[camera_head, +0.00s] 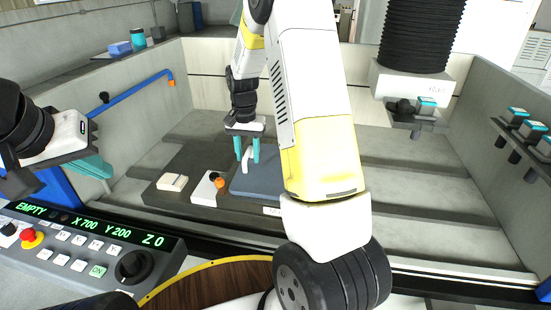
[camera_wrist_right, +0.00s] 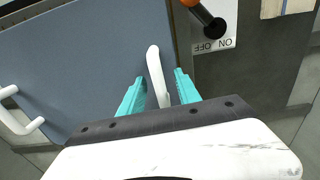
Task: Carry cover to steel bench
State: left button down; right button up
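The cover appears to be the blue-grey flat panel (camera_head: 240,187) with white handles, lying on a dark plate inside the grey tank. It fills the left of the right wrist view (camera_wrist_right: 85,65). My right gripper (camera_head: 248,150) is over the cover. In the wrist view its teal fingers (camera_wrist_right: 158,92) stand apart on either side of a white handle (camera_wrist_right: 154,65), with gaps showing. A second handle (camera_wrist_right: 20,125) is at that view's left edge. My right arm hides part of the cover in the head view. My left gripper (camera_head: 95,167) is at the left, away from the cover. I cannot identify the steel bench.
A white switch plate (camera_head: 205,192) with an orange knob (camera_head: 220,182) lies beside the cover, and a pale block (camera_head: 172,182) further left. A control panel (camera_head: 90,245) is at front left. A black bellows head (camera_head: 420,35) hangs at the right.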

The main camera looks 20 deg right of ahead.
grip_shut()
jog(key=shift+r, duration=0.1)
dwell(1.2)
